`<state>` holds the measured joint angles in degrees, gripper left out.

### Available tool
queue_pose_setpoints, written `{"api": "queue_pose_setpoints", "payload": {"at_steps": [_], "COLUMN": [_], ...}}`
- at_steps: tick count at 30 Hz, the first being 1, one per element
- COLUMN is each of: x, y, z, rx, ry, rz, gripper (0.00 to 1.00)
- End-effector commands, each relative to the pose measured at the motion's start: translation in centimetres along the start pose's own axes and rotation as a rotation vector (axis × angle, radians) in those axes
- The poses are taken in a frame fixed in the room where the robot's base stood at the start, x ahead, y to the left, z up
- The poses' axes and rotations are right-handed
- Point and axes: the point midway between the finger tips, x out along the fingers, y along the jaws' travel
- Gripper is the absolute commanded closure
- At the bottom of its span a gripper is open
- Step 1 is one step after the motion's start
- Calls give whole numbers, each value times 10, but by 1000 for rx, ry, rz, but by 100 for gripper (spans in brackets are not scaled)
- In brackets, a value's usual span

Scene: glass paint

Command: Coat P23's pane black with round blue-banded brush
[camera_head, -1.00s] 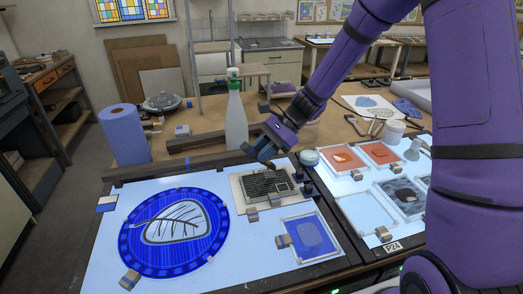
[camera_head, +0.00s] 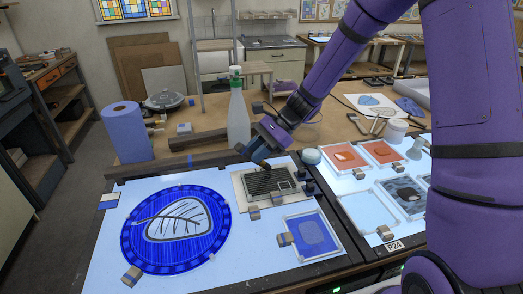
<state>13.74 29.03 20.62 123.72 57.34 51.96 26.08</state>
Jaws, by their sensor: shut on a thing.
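My gripper (camera_head: 252,147) hangs over the back edge of a pale board (camera_head: 238,196) with a dark grid-like panel (camera_head: 268,180). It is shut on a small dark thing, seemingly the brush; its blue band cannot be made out. I cannot tell whether the tip touches the board. No P23 label is readable. A P24 label (camera_head: 394,246) lies at the front of the right light table, near a clear framed pane (camera_head: 368,211). A blue square pane (camera_head: 312,234) in a clear frame lies right of centre.
A large blue round glass with a leaf shape (camera_head: 168,262) fills the left of the light table. A spray bottle (camera_head: 237,125) and blue paper roll (camera_head: 125,133) stand behind. Orange panes (camera_head: 345,157) and a grey patterned pane (camera_head: 404,195) lie at right.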

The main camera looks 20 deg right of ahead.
Motion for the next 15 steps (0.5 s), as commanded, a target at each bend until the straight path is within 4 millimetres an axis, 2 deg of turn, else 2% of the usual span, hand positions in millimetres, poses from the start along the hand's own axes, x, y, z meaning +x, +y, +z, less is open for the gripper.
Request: {"api": "queue_pose_setpoints", "payload": {"at_steps": [15], "x": [-1], "y": [-2], "z": [6], "rx": [0], "ry": [0], "rz": [-1], "gripper": [100]}}
